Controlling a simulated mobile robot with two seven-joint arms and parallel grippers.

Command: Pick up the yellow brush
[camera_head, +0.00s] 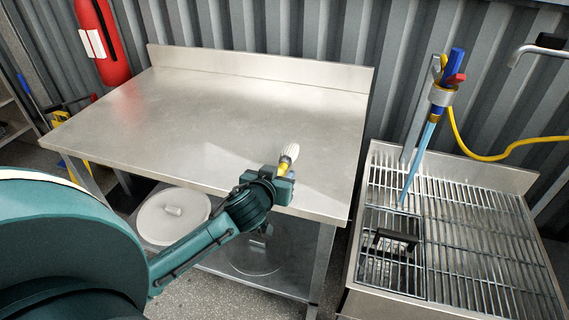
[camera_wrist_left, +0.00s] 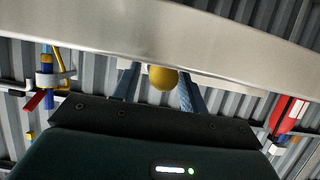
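The yellow brush (camera_head: 284,163) is at the front edge of the steel table (camera_head: 215,115), toward its right end, with its pale bristle head pointing away from me. My left gripper (camera_head: 283,180) is at the handle end, and its body hides part of the handle. In the left wrist view the rounded yellow handle end (camera_wrist_left: 163,79) sits between the two fingers of my left gripper (camera_wrist_left: 158,80). The fingers stand apart, with a gap visible on the left side of the handle. My right gripper is not in view.
A steel sink with a grate (camera_head: 480,235) stands to the right, with a holder of coloured tools (camera_head: 440,97) above it. A red extinguisher (camera_head: 102,45) hangs at the back left. A round white lid (camera_head: 173,215) is under the table. The tabletop is otherwise clear.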

